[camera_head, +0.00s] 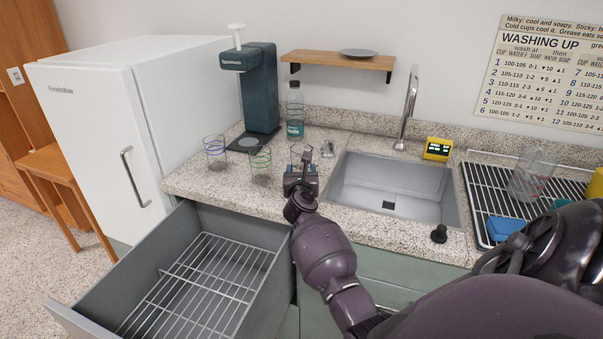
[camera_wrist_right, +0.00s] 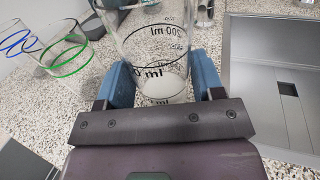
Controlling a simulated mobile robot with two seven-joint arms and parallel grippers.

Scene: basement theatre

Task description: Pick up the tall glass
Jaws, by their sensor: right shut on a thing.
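A clear glass with black ml markings stands upright between the blue fingers of my right gripper (camera_head: 301,178); it fills the upper middle of the right wrist view (camera_wrist_right: 155,40). The right gripper is shut on it, with one finger on each side (camera_wrist_right: 164,85). In the head view the gripper hides most of this glass, and I cannot tell whether its base touches the counter. To its left stand a glass with a green ring (camera_head: 260,166) and a glass with a blue ring (camera_head: 215,153). My left gripper is not in view.
A sink (camera_head: 390,188) with a tap (camera_head: 407,108) lies right of the gripper. A bottle (camera_head: 295,112) and a dark dispenser machine (camera_head: 260,92) stand behind. A wooden shelf (camera_head: 340,60) hangs above. An open drawer (camera_head: 255,222) juts out front left. A dish rack (camera_head: 490,200) holds another clear glass (camera_head: 532,176).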

